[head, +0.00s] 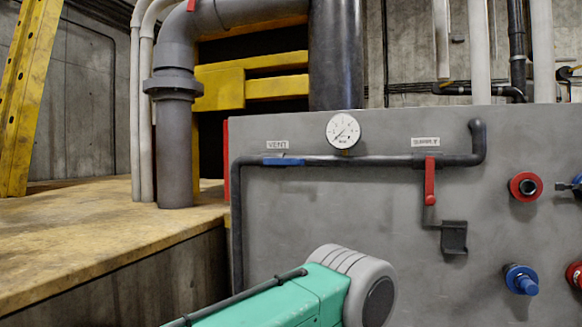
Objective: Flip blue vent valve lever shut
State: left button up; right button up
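The blue vent valve lever (283,161) lies level along the dark horizontal pipe, just below the VENT label (277,145) on the grey panel. A green arm link of mine with a grey rounded joint rises from the bottom edge in front of the panel, below the lever and apart from it in the picture. Neither of my grippers shows in the head view, so I cannot see their fingers.
A red lever (430,182) hangs down below the SUPPLY label (425,142). A round gauge (343,130) sits above the pipe between the labels. Red (524,186) and blue (521,279) fittings stick out at right. A yellowish ledge (90,240) stands at left.

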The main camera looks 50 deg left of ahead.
aim_at(289, 162)
jog(key=l+u, duration=0.1)
jog(key=u, duration=1.6)
